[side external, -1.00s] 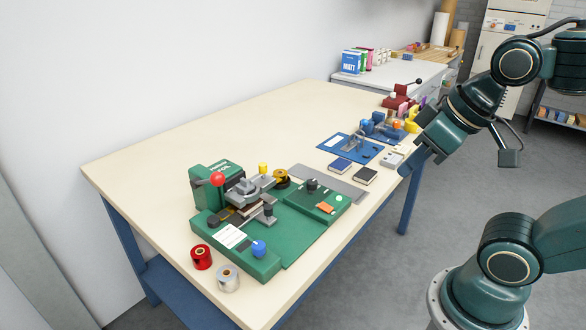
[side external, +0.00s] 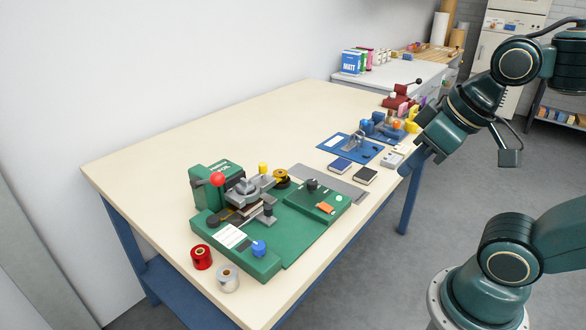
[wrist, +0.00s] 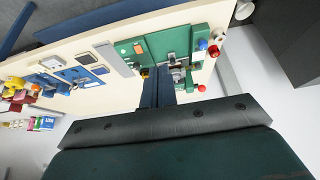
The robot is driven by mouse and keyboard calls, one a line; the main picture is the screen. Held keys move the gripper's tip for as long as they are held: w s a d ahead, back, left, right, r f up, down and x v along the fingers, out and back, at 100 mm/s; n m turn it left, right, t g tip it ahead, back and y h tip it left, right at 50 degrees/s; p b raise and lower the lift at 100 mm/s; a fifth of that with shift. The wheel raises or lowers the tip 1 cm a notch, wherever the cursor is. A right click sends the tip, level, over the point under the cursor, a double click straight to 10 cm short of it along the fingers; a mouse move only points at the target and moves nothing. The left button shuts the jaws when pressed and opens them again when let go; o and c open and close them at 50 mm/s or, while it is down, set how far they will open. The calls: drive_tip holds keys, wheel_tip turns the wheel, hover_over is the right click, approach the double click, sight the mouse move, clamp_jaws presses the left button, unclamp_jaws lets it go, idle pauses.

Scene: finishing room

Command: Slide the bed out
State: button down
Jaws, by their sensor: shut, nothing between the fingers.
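A green machine (side external: 282,238) stands on the near part of the table, with a red ball knob (side external: 217,179) on its lever and a blue knob (side external: 258,248) at its front. Under its grey head (side external: 243,188) is a small stack with a brown layer (side external: 250,211); I cannot clearly tell the bed from the parts around it. The machine also shows at the top of the wrist view (wrist: 160,45). My gripper (side external: 412,165) is shut and empty, above the table's right edge, well away from the machine. Its fingers (wrist: 157,88) partly overlap the machine in the wrist view.
The table's back left (side external: 220,125) is clear.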

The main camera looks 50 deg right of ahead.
drive_tip(key=c, duration=1.3)
unclamp_jaws()
drive_tip(key=shift+w+r, duration=0.15)
drive_tip(key=shift+w, duration=0.05)
drive_tip(key=shift+o, duration=0.2)
drive_tip(key=m+g, duration=0.5)
drive_tip(key=g, duration=0.1)
hover_over(268, 207)
wheel_tip(268, 207, down, 10)
drive_tip(key=r, duration=0.1)
drive_tip(key=shift+w+f, duration=0.1)
drive_tip(key=shift+f, duration=0.15)
wheel_tip(268, 207, down, 14)
drive_tip(key=shift+r, duration=0.1)
drive_tip(key=shift+c, duration=0.2)
clamp_jaws()
